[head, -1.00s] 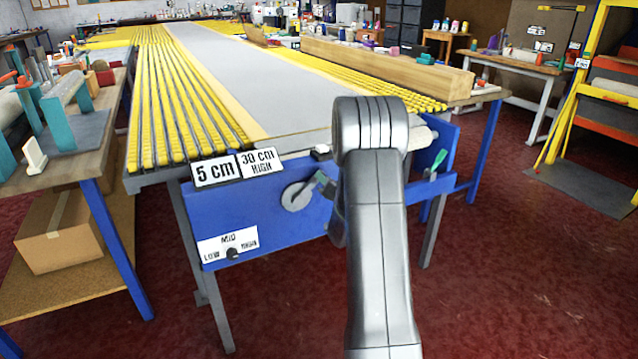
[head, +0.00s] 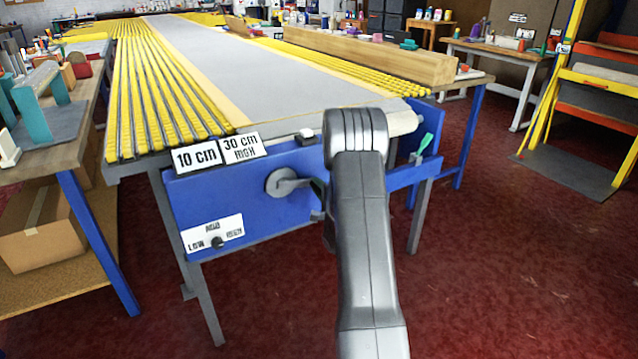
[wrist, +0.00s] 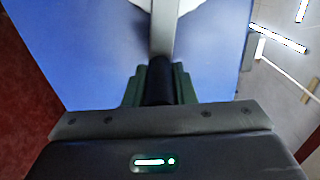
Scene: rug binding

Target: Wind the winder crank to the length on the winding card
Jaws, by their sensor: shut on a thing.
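The winder crank (head: 281,184) is a grey disc with a short arm on the front of the blue winder panel (head: 240,203); its arm points right. My gripper (head: 319,194) is at the arm's outer end, mostly hidden behind my arm. In the wrist view, the green fingers of my gripper (wrist: 158,85) are shut on the dark crank handle (wrist: 157,80), with the grey crank arm (wrist: 165,28) running up from it. The length display (head: 197,158) reads "10 cm".
A LOW/MID/HIGH plate (head: 212,233) with a dark knob (head: 217,242) is low on the panel; its setting is unclear. A green lever (head: 426,145) stands at the right. A side bench (head: 55,150) is close on the left. Red floor is open at right.

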